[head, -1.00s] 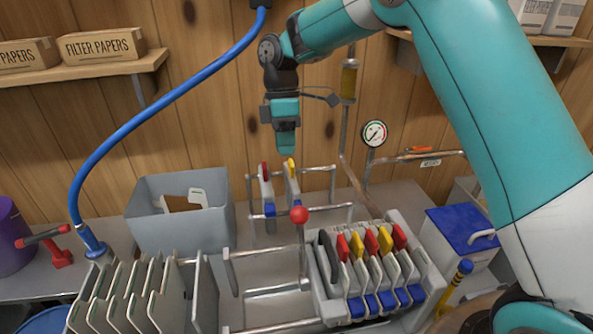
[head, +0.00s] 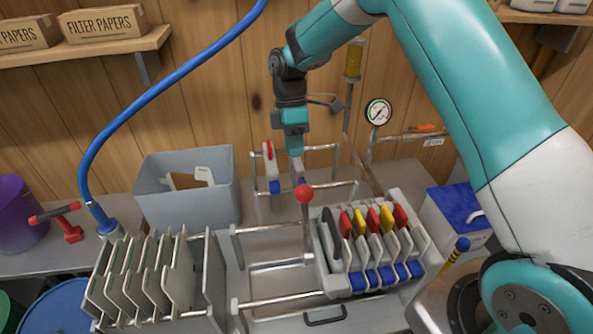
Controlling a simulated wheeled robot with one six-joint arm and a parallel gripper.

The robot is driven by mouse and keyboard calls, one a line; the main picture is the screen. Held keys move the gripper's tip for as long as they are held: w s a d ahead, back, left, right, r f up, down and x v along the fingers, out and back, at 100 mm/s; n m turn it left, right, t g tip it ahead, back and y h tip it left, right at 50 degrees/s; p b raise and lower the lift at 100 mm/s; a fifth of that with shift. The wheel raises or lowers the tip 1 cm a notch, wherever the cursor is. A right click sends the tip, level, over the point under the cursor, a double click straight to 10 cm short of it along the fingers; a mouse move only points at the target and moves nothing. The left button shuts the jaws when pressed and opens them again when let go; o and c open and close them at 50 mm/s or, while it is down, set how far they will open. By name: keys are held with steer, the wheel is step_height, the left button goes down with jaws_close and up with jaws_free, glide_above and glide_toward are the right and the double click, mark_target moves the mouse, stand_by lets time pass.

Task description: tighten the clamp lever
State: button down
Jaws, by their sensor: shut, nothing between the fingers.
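The clamp lever (head: 305,215) is a thin metal rod with a red ball on top. It stands upright at the middle of the filter press, just left of the pressed-together plates (head: 375,255) with red and yellow tabs. My gripper (head: 296,154) points down in the head view, shut and empty. It is up and behind the red ball in the picture, apart from it, over a small rack (head: 342,148) at the back. It hides most of the yellow-tabbed plate there; the red-tabbed plate (head: 270,165) shows beside it.
A grey bin (head: 185,205) stands at the back left. Loose plates (head: 145,285) stand at the front left, with a blue hose (head: 130,110) arching above. A pressure gauge (head: 379,112) and a blue-lidded box (head: 455,210) are on the right. Metal rails (head: 275,300) run across the press.

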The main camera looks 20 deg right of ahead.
steer(key=s+f+p, duration=0.3)
steer(key=s, duration=0.2)
steer(key=shift+a+f, duration=0.4)
steer(key=shift+a, duration=0.05)
steer(key=shift+s, duration=0.15)
